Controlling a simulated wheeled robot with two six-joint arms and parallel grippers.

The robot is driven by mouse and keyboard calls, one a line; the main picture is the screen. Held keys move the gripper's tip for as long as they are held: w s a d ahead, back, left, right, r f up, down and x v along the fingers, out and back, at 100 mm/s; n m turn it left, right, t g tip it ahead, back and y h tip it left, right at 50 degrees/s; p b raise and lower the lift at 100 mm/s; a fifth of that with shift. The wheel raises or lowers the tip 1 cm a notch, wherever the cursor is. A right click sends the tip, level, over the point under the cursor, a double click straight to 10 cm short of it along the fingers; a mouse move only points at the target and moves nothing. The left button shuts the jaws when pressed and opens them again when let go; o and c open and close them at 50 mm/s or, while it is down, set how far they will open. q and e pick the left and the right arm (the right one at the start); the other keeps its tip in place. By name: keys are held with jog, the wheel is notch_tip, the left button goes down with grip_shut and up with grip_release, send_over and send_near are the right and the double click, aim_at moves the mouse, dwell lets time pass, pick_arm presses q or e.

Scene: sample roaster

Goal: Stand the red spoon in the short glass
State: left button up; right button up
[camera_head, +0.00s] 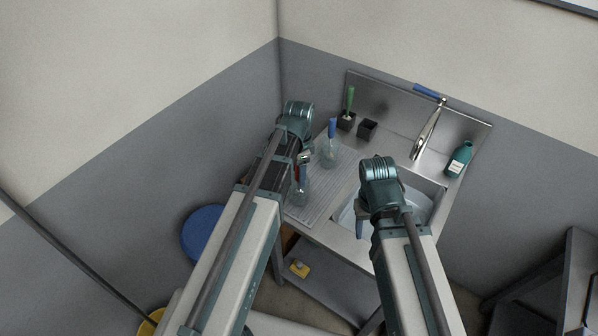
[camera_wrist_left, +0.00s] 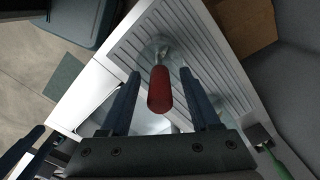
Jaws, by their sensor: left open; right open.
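The red spoon (camera_wrist_left: 160,92) shows in the left wrist view with its thick handle towards the camera, between the two fingers of my left gripper (camera_wrist_left: 161,74). Its lower end reaches into a clear glass (camera_wrist_left: 152,47) on the ribbed drainboard. In the head view that glass (camera_head: 301,192) stands near the board's front, and my left gripper (camera_head: 303,172) is just above it, open. A second clear glass (camera_head: 329,157) behind it holds a blue-handled tool (camera_head: 332,128). I cannot tell which glass is the short one. My right gripper (camera_head: 362,222) is open and empty over the sink's left edge.
The sink basin (camera_head: 418,205) lies right of the drainboard (camera_head: 322,205). Along the back stand two dark holders, one with a green-handled brush (camera_head: 350,98), and a teal bottle (camera_head: 460,158). A yellow object (camera_head: 299,268) lies on the lower shelf.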

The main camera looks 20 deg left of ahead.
pick_arm(q)
jog(key=shift+r, duration=0.1)
notch_tip(320, 180, up, 14)
jog(key=p, duration=1.3)
jog(key=shift+f+p, duration=0.2)
jog(key=shift+p, duration=0.2)
jog(key=s+d+f+n+y+b, duration=0.1)
jog(key=s+d+f+n+b, duration=0.6)
jog(key=s+d+f+b, duration=0.3)
jog(key=s+f+b, duration=0.4)
jog(key=shift+d+f+n, duration=0.2)
jog(key=shift+n, duration=0.1)
